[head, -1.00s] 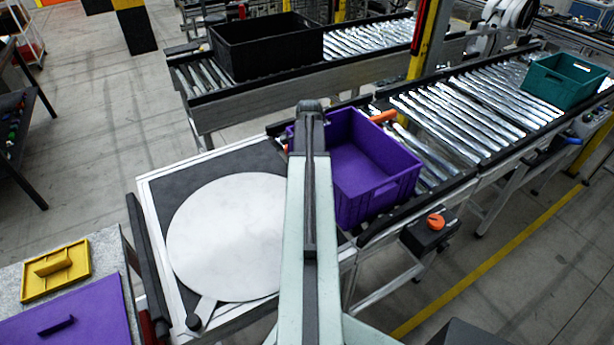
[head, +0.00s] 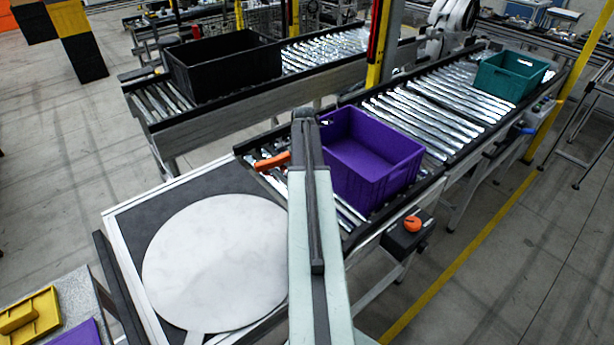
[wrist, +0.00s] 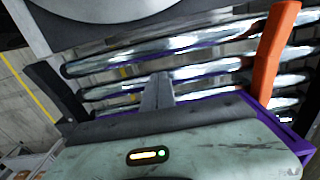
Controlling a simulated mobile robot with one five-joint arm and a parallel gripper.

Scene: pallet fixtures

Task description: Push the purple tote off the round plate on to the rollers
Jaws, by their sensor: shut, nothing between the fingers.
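The purple tote (head: 368,160) stands upright and empty on the rollers (head: 430,120), clear of the round plate. A purple edge also shows low at the right of the wrist view (wrist: 290,130). The round plate (head: 215,260) is pale, bare and set in a dark square top; its edge shows at the top of the wrist view (wrist: 105,8). My arm crosses the head view and hides the gripper there, along with the tote's left side. In the wrist view my gripper (wrist: 158,92) is shut and empty over the rollers beside the plate. I cannot tell whether it touches the tote.
An orange bar (head: 272,160) shows left of my arm. A teal crate (head: 510,75) stands farther along the rollers, with bare rollers before it. A black crate (head: 225,65) sits on the conveyor behind. An orange knob (head: 413,223) is on the near side.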

